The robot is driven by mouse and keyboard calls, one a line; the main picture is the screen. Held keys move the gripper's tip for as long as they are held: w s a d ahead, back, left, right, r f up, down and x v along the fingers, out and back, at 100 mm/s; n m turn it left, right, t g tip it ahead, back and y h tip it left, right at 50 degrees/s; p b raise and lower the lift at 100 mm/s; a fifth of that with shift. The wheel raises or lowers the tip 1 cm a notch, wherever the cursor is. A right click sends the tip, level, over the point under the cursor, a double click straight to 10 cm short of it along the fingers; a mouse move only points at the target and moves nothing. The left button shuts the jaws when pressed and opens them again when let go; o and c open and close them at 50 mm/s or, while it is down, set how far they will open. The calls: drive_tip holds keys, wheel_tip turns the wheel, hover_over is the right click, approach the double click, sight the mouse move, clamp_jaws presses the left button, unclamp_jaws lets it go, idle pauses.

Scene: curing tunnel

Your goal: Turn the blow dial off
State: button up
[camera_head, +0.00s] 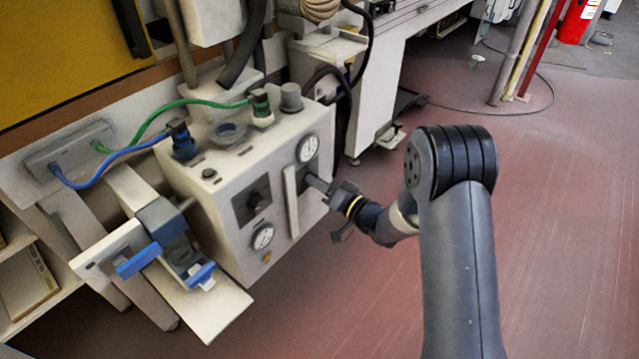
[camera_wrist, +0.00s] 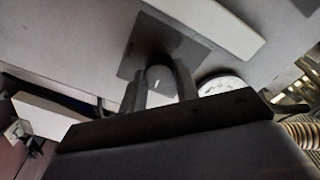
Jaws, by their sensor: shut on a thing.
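A round grey dial (camera_wrist: 159,76) on a dark square plate (camera_wrist: 138,52) shows in the wrist view, with a small pale mark on its face. No label can be read to name it as the blow dial. My gripper (camera_wrist: 161,88) has one finger on each side of this dial and is shut on it. In the head view my gripper (camera_head: 312,181) reaches the right part of the front of the pale control box (camera_head: 225,170). The gripped dial is hidden there. Another dark dial (camera_head: 259,202) sits further left on the same front.
A pale upright bar (camera_head: 290,201) stands out from the box front close beside my gripper. Gauges sit above (camera_head: 308,148) and lower left (camera_head: 263,236). Green (camera_head: 185,103) and blue hoses (camera_head: 110,157) run to the box top. Open red floor (camera_head: 570,230) lies at the right.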

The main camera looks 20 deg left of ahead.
drive_tip(key=shift+f+n+b, duration=0.15)
drive_tip(key=shift+n+b, duration=0.15)
drive_tip(key=shift+b, duration=0.15)
drive_tip(key=shift+n+g+y+b, duration=0.25)
drive_tip(key=shift+n+g+b, duration=0.2)
drive_tip(key=shift+n+b, duration=5.95)
drive_tip(key=shift+n+g+y+b, duration=0.35)
drive_tip(key=shift+n+b, duration=2.4)
drive_tip(key=shift+n, duration=7.15)
